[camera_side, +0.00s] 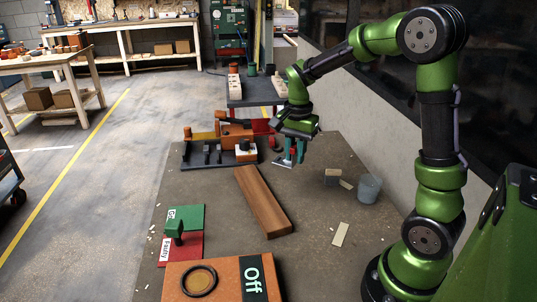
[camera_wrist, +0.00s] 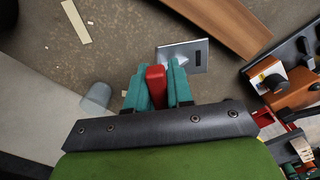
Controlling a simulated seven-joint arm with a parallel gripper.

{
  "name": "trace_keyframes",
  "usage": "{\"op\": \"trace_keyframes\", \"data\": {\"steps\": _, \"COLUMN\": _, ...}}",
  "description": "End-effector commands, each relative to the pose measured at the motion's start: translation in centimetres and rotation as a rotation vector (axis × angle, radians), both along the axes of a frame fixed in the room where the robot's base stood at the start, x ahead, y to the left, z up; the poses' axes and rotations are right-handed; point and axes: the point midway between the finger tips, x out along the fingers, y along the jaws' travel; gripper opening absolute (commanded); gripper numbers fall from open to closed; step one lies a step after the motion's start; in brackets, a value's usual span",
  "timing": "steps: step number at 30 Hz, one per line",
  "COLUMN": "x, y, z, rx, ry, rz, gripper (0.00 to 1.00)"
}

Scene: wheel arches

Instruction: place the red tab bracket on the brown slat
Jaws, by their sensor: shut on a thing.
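My gripper (camera_side: 292,152) has teal fingers and is shut on the red tab (camera_wrist: 156,82) of the bracket. The bracket's grey metal plate (camera_wrist: 190,54), with a dark slot, extends beyond the fingers in the wrist view; in the side view the plate (camera_side: 283,162) shows small below them. I cannot tell how high it is above the table. The brown slat (camera_side: 262,201) lies flat on the table, to the left of and nearer the side camera than my gripper. It also shows at the top of the wrist view (camera_wrist: 228,22), apart from the plate.
An orange device on a black base (camera_side: 220,152) stands left of my gripper. A clear cup (camera_side: 369,189), a small block (camera_side: 332,177) and pale strips (camera_side: 341,234) lie to the right. A green and red board (camera_side: 189,216) and an orange "Off" box (camera_side: 222,279) are at the front.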

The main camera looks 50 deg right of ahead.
Motion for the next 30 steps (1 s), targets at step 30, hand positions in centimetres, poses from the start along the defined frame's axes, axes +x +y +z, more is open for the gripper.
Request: {"op": "trace_keyframes", "data": {"steps": 30, "x": 2.9, "y": 3.8, "z": -6.5, "rx": 0.001, "ry": 0.004, "rz": 0.635, "gripper": 0.00}}
